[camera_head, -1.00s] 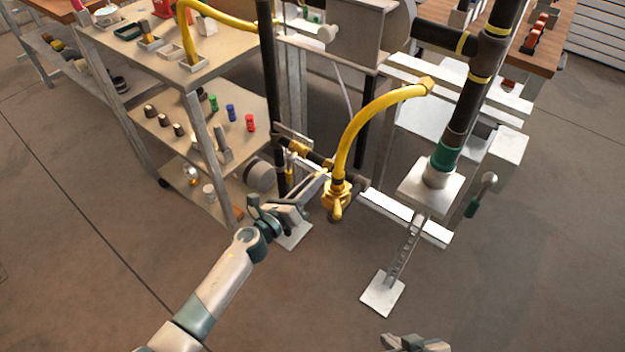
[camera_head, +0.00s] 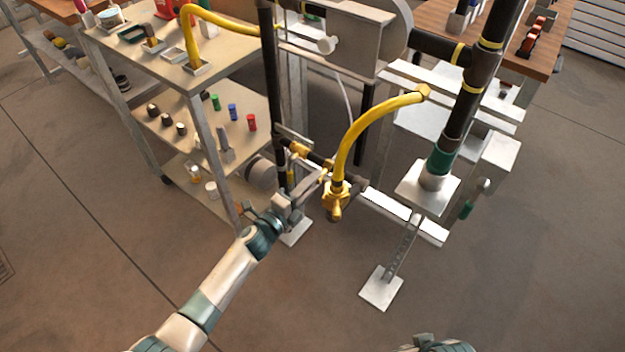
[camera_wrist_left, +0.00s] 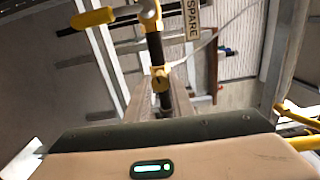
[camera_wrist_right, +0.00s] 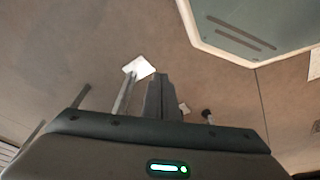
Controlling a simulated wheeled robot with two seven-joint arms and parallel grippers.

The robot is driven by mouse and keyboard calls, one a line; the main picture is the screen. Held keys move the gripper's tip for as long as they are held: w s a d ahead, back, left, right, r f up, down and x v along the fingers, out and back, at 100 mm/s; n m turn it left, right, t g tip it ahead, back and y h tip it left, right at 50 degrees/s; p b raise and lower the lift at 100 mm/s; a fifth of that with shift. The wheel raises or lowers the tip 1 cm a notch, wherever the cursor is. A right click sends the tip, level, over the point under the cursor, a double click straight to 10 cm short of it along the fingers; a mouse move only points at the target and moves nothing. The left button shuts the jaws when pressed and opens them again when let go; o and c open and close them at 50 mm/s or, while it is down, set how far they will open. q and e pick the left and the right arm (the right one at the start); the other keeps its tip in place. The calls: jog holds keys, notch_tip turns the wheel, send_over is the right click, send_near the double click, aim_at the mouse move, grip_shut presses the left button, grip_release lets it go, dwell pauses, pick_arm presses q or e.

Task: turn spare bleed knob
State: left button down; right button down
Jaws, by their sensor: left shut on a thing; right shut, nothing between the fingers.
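A small yellow fitting (camera_wrist_left: 160,77) with a dark stem sits between the finger ends of my left gripper in the left wrist view. A plate reading SPARE (camera_wrist_left: 193,22) hangs beside the pipe above it. My left gripper (camera_head: 322,176) is shut on this fitting, which I take to be the spare bleed knob; in the head view it is mostly hidden by the fingers. A yellow valve (camera_head: 336,196) with a curved yellow hose is just right of the fingertips. My right gripper (camera_wrist_right: 163,98) is shut and empty above the floor, far from the pipes.
A shelf cart (camera_head: 200,120) with small coloured parts stands left of the pipe frame. The yellow hose (camera_head: 362,125) arches above the valve.

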pick_arm(q)
jog(key=shift+n, duration=0.7)
pick_arm(e)
jog(key=shift+w+d+f, duration=0.1)
jog(key=shift+d+f, duration=0.1)
jog(key=shift+f, duration=0.2)
jog(key=shift+w, duration=0.1)
pick_arm(q)
jog(key=c, duration=1.5)
grip_release()
jog(key=shift+a, duration=0.1)
jog(key=shift+c, duration=0.2)
pick_arm(e)
jog(key=shift+s+a+r, duration=0.1)
jog(key=shift+s+r, duration=0.05)
jog(key=shift+s, duration=0.05)
jog(key=shift+s, duration=0.1)
jog(key=shift+s, duration=0.1)
